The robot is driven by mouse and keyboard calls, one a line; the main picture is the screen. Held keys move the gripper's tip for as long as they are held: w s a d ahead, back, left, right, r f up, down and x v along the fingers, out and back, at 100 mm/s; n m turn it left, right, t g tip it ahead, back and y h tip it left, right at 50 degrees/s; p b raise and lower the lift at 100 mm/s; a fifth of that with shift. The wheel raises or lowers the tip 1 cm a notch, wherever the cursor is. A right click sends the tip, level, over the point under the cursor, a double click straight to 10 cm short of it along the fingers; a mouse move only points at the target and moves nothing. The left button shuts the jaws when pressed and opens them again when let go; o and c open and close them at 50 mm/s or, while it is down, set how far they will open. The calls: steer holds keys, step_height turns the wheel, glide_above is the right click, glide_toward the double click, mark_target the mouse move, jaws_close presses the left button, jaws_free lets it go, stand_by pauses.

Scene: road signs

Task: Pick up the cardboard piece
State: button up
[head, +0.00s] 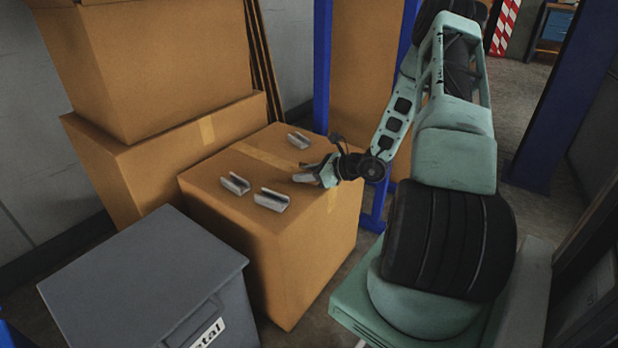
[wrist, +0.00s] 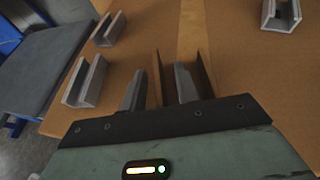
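The cardboard piece (wrist: 204,72) is a brown, upright-walled channel on the big cardboard box, close in colour to the box top. In the head view its small end (head: 303,178) shows just left of my gripper (head: 322,175). In the wrist view my gripper (wrist: 160,88) has its two grey fingers apart, one on each side of the piece's left wall. The right finger is between the two walls. Narrow gaps seem to show beside the left wall. The piece's lower part is hidden behind the gripper body.
Three grey metal channels lie on the big box (head: 300,245): one at the back (head: 298,140), one at left (head: 235,184), one in front (head: 271,199). A grey lidded bin (head: 145,285) stands front left. Stacked boxes (head: 165,150) and blue posts (head: 322,65) stand behind.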

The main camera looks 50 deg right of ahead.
jaws_close()
